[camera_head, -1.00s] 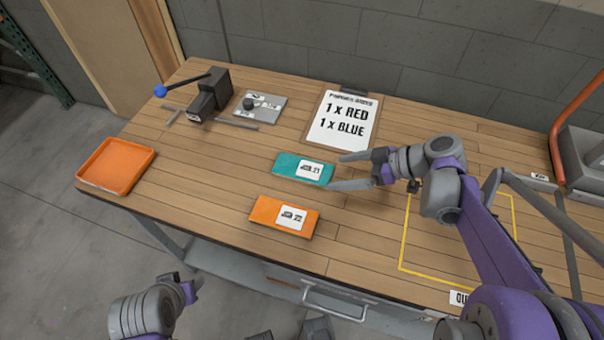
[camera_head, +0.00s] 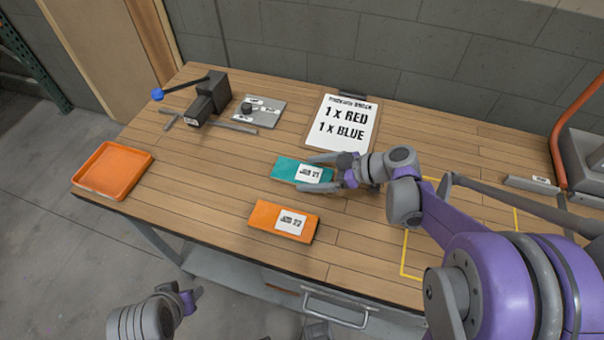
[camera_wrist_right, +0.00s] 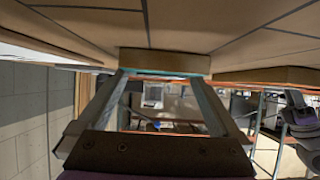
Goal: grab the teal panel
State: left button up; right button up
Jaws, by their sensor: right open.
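The teal panel (camera_head: 286,168) lies flat on the wooden workbench, its white job label at its right end. My right gripper (camera_head: 314,173) is open at that right end, with one finger along the far edge and the other along the near edge. In the right wrist view, the panel's tan side and thin teal face (camera_wrist_right: 165,63) show ahead, between the spread fingers (camera_wrist_right: 160,78). I cannot tell whether the fingers touch it.
An orange panel (camera_head: 264,217) lies just in front of the teal one. An orange tray (camera_head: 112,168) sits at the left edge. A clipboard sign (camera_head: 342,122), a grey plate (camera_head: 259,112) and a clamp (camera_head: 209,95) stand behind. Yellow tape (camera_head: 405,250) marks an area to the right.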

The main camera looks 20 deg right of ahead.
jog(key=shift+w+a+f, duration=0.1)
jog(key=shift+a, duration=0.1)
jog(key=c, duration=1.2)
jog(key=shift+o, duration=0.2)
